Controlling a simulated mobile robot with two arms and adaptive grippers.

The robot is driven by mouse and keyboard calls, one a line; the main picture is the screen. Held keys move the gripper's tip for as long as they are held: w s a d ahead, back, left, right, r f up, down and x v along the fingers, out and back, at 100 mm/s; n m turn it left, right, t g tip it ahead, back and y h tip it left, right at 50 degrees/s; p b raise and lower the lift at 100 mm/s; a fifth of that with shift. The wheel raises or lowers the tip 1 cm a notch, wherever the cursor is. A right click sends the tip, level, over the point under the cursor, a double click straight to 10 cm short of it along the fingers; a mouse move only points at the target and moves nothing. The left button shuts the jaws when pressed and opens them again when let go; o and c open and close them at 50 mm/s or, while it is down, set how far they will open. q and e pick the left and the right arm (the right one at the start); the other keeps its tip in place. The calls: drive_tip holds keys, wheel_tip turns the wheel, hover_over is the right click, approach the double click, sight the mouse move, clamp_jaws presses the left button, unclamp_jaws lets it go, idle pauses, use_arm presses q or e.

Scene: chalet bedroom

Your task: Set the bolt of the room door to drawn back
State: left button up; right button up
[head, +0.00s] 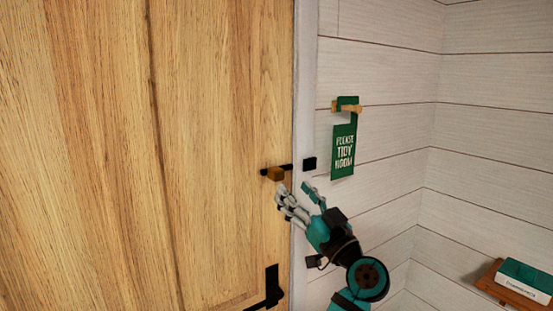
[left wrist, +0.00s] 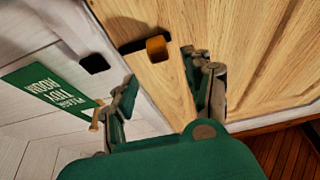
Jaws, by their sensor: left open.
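The room door (head: 150,150) is light wood and fills the left of the head view. Its bolt is a dark horizontal bar (head: 288,168) with a brown knob (head: 275,174), near the door's right edge. A black keeper (head: 309,164) sits on the wall side, just past the pale frame. The left wrist view also shows the knob (left wrist: 157,48) and the keeper (left wrist: 93,64); I cannot tell surely whether the bar's end enters it. My left gripper (head: 296,190) is open and empty, just below the bolt, its fingers pointing up towards it. The knob appears beyond the fingertips (left wrist: 160,72), untouched.
A black door handle (head: 270,290) is lower on the door. A green hanging sign (head: 343,150) hangs from a wooden peg (head: 348,107) on the white plank wall, right of the gripper. A small wooden shelf (head: 515,293) with a green-and-white box (head: 525,278) is at the lower right.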

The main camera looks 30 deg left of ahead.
sight(280, 173)
use_arm(q)
drive_tip(key=p+x, duration=0.3)
drive_tip(key=x, duration=0.4)
drive_tip(key=shift+w+a+r, duration=0.15)
drive_tip(key=shift+a+r, duration=0.1)
drive_tip(key=shift+r, duration=0.05)
drive_tip(key=shift+w+a+p, duration=0.2)
drive_tip(key=shift+a+p, duration=0.15)
drive_tip(key=shift+a, duration=0.05)
use_arm(e)
drive_tip(key=r, duration=0.1)
drive_tip(key=w+r, duration=0.1)
drive_tip(key=r, duration=0.2)
drive_tip(key=shift+w+r, duration=0.35)
drive_tip(key=shift+s, duration=0.1)
use_arm(q)
drive_tip(key=shift+c, duration=0.9)
clamp_jaws()
use_arm(e)
drive_tip(key=shift+s, duration=0.1)
